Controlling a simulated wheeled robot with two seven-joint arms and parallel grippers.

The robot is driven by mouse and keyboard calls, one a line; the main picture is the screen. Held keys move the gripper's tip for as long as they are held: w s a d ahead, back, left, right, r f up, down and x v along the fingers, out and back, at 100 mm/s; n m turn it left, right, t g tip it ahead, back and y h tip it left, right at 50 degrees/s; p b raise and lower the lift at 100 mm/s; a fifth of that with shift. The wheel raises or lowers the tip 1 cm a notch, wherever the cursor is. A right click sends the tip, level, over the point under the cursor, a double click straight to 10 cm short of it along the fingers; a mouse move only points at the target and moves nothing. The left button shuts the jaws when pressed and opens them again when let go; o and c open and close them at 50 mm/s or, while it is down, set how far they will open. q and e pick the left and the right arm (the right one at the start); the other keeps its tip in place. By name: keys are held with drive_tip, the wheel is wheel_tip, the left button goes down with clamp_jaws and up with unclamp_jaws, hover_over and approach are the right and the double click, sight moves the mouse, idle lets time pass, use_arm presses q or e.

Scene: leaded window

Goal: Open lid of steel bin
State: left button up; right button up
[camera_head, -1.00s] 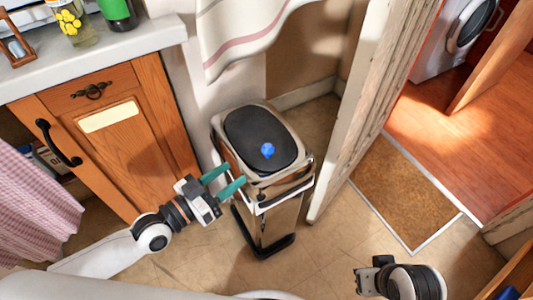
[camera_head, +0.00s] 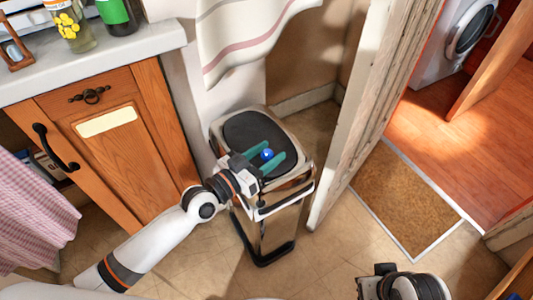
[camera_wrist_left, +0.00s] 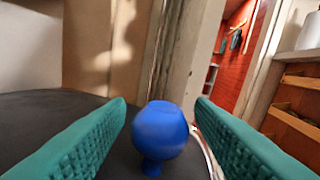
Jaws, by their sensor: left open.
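The steel bin (camera_head: 268,228) stands on the floor beside the wooden cabinet. Its dark lid (camera_head: 246,131) lies flat and closed on top, with a round blue knob (camera_head: 267,154) on it. My left gripper (camera_head: 266,158) is open over the lid, with its green fingers on either side of the knob. In the left wrist view the blue knob (camera_wrist_left: 160,136) is between the two fingers, with gaps at both sides. My right gripper (camera_head: 372,276) is at the bottom right, far from the bin; its fingers are not clear.
The wooden cabinet (camera_head: 130,150) and its worktop are left of the bin. A pale door edge (camera_head: 362,120) stands close on the bin's right. A curtain (camera_head: 250,35) hangs behind it. A brown mat (camera_head: 395,200) lies on the floor at right.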

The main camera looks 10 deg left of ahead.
use_arm(q)
clamp_jaws()
drive_tip(key=shift+r, duration=0.1)
use_arm(e)
drive_tip(key=shift+r, duration=0.1)
